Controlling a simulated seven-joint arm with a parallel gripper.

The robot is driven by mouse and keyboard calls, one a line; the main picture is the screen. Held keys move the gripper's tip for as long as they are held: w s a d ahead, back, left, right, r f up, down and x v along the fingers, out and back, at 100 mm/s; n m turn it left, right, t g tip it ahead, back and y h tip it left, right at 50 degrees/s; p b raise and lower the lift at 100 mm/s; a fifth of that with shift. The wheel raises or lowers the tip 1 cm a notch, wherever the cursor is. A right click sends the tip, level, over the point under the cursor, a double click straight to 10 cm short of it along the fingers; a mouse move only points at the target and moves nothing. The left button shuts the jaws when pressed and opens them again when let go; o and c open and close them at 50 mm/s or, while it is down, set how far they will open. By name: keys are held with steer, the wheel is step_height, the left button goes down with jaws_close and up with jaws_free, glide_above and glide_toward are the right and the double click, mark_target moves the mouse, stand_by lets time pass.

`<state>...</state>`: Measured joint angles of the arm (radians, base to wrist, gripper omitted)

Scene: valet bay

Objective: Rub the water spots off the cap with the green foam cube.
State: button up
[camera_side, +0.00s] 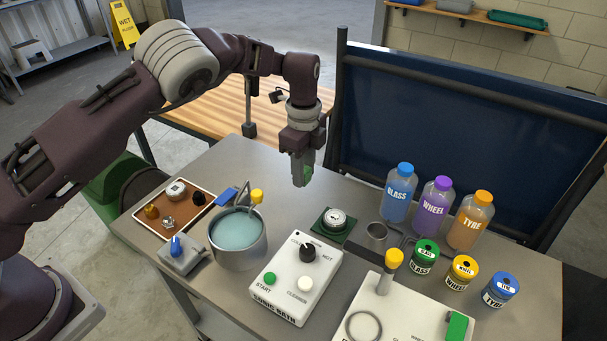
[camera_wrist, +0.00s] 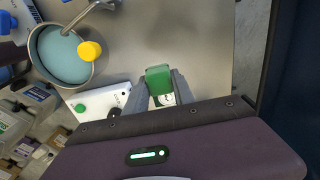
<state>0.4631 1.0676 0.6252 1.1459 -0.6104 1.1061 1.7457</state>
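The cap (camera_side: 335,217) is a round silver piece lying on a small dark green pad (camera_side: 322,229) on the grey table. Its face also shows between my fingers in the wrist view (camera_wrist: 166,100), partly hidden; water spots are too small to tell. My gripper (camera_side: 303,182) points down above the table, up and to the left of the cap in the side view. It is shut on the green foam cube (camera_wrist: 158,76), whose green edge also shows beside the fingers in the side view (camera_side: 308,173). The cube is apart from the cap.
A pot of bluish water (camera_side: 239,258) and a white sonic bath box (camera_side: 290,285) stand in front. A brown tray (camera_side: 147,224) with small parts lies left. Bottles (camera_side: 399,197) and lidded jars (camera_side: 423,258) stand right. A blue panel (camera_side: 440,130) rises behind.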

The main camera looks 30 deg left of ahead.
jaws_close()
steer(key=d, duration=0.6)
glide_above(327, 213)
steer(key=shift+a+f, duration=0.15)
steer(key=shift+f, duration=2.55)
steer(key=shift+d+f, duration=0.2)
steer(key=shift+f, duration=0.7)
steer(key=shift+d+f, duration=0.1)
steer(key=shift+d, duration=2.75)
steer(key=shift+a, duration=3.15)
step_height(327, 213, up, 8)
steer(key=shift+r, duration=0.2)
